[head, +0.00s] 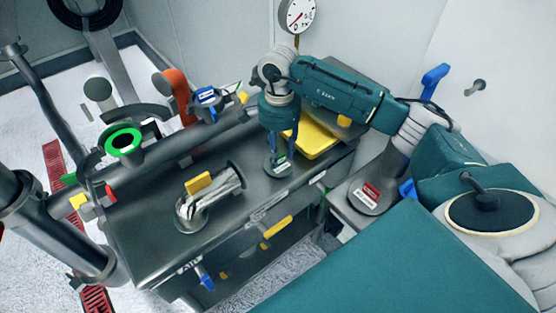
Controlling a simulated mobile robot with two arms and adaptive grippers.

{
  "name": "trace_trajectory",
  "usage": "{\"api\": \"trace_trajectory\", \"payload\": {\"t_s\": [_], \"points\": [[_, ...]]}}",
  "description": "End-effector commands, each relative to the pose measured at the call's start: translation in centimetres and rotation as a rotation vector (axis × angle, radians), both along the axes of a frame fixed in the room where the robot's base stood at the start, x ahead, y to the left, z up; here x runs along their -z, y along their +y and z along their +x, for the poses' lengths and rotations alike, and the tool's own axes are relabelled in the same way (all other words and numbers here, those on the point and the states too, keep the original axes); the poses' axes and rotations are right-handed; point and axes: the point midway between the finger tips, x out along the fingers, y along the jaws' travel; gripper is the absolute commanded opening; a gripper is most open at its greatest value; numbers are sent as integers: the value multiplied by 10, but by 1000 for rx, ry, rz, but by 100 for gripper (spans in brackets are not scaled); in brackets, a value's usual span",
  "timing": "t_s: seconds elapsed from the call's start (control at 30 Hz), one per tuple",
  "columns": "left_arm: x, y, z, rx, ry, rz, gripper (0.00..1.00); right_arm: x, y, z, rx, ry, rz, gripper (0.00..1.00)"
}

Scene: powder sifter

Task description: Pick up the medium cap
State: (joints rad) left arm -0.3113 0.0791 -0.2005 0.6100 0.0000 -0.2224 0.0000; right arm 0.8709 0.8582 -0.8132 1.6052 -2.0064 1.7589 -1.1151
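My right gripper (277,142) points down over the dark bench top, beside the yellow tray. Directly beneath its fingers is a small dark round piece with a green and white label (277,165), possibly the medium cap; its size class cannot be read. The fingers reach down to it, but whether they touch or grip it cannot be made out. A larger dark round piece with a red label (369,196) lies to the right, under my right arm. My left gripper is not in view.
The dark bench (150,250) carries a shiny pipe elbow (220,190) with a yellow handle. A yellow tray (318,140) lies just right of the gripper. A green-ringed port (123,142), an orange handle (180,95) and a blue-labelled part (206,97) stand behind left.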

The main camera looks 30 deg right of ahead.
Motion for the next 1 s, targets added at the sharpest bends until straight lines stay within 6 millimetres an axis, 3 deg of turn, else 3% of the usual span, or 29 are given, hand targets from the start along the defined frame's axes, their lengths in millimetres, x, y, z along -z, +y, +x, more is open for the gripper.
{"api": "trace_trajectory", "payload": {"t_s": [0.03,0.2,0.43,0.47,0.63,1.0], "points": [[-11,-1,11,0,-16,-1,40,4,0,-2,1,5,1,36],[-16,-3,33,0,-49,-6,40,24,0,-1,0,1,2,36],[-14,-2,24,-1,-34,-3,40,27,0,0,0,-2,1,36],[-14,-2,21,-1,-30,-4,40,27,0,0,0,-1,1,34],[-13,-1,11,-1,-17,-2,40,27,0,0,0,-1,1,1],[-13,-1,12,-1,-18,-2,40,25,0,0,1,-3,1,0]]}}
